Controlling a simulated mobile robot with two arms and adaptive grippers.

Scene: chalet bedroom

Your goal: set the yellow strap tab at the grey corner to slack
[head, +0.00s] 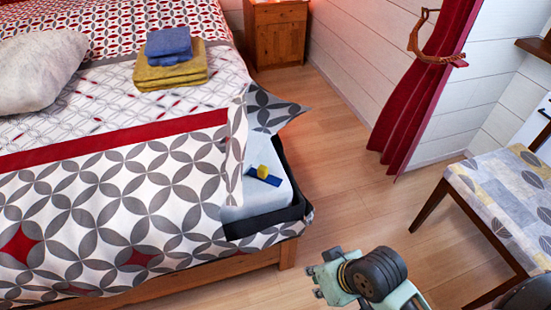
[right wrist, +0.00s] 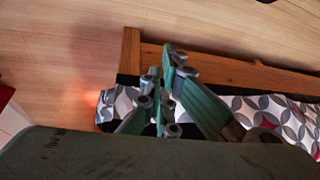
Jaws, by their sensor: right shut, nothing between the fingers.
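The small yellow tab (head: 262,172) stands on a dark blue strap piece (head: 265,178) on the pale exposed mattress corner (head: 255,195) of the bed. A dark grey corner band (head: 268,221) wraps the lower edge of that corner. My right gripper (head: 322,281) is in front of the bed corner, low and to the right, apart from the tab. In the right wrist view its fingers (right wrist: 160,95) are shut and empty, with the bed frame and patterned cover behind them. The tab does not show in that view. My left gripper is out of view.
The patterned cover (head: 110,190) is folded back at the corner, above the wooden bed frame (head: 190,285). Folded towels (head: 172,62) lie on the bed. A chair (head: 500,190) stands at the right and a nightstand (head: 278,35) at the back. Floor between is clear.

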